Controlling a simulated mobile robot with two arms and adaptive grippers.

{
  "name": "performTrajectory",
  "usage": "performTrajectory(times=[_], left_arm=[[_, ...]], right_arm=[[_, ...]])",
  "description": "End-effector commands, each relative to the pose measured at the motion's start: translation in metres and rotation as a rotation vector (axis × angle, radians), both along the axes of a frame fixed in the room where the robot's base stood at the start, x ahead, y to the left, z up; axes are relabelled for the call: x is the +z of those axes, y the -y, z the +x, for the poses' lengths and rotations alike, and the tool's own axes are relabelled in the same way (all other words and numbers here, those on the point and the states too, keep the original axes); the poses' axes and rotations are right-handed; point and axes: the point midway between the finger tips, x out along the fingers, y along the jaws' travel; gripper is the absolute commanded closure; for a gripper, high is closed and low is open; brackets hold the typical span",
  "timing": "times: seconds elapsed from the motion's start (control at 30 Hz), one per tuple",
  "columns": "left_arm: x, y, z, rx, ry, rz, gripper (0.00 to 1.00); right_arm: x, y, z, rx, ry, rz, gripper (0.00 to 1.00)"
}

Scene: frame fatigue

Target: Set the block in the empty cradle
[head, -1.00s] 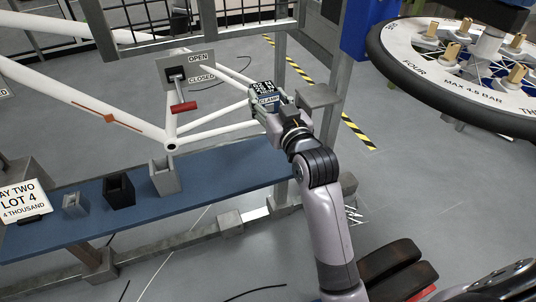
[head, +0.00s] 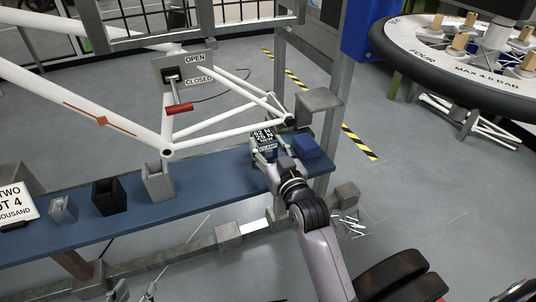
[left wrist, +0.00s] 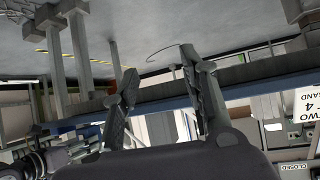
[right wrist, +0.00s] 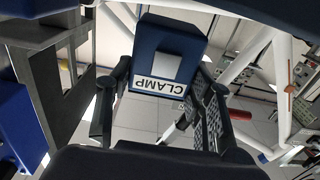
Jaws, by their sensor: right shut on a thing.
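My right gripper (head: 266,160) is shut on a dark blue block (head: 264,138) with a display and a CLAMP label. The right wrist view shows this block (right wrist: 168,55) between the fingers. Left along the shelf stand a light grey cradle (head: 158,182), a black cradle (head: 108,196) and a small grey cradle (head: 62,210). My left gripper (left wrist: 160,90) is open, with nothing between its fingers.
The blue shelf (head: 205,188) has free room between the light grey cradle and my right gripper. A white bicycle frame (head: 110,122) and a lever panel (head: 184,70) stand behind it. A grey post with a bracket (head: 319,102) rises at right. A lot sign (head: 14,208) stands at far left.

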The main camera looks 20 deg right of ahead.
Motion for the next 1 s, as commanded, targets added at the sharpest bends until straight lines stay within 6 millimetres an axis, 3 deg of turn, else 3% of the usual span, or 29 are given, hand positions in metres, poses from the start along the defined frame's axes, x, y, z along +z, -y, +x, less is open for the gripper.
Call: performTrajectory(times=[0.23,0.6,0.63,0.9,1.0], left_arm=[[0.024,0.010,0.021,-0.012,0.161,-0.038,0.60],[0.026,0.010,0.023,-0.012,0.173,-0.041,0.60],[0.026,0.010,0.023,-0.012,0.175,-0.041,0.60],[0.026,0.010,0.022,-0.012,0.173,-0.041,0.60],[0.026,0.010,0.022,-0.013,0.173,-0.041,0.60]], right_arm=[[-0.018,0.000,0.000,0.000,0.002,0.001,0.92],[-0.021,0.000,0.000,0.000,0.003,0.000,0.92],[-0.023,0.000,0.000,0.000,-0.001,0.000,0.52],[-0.022,0.000,0.000,0.000,-0.001,0.000,0.33],[-0.022,0.000,0.000,0.000,-0.001,0.000,0.32]])
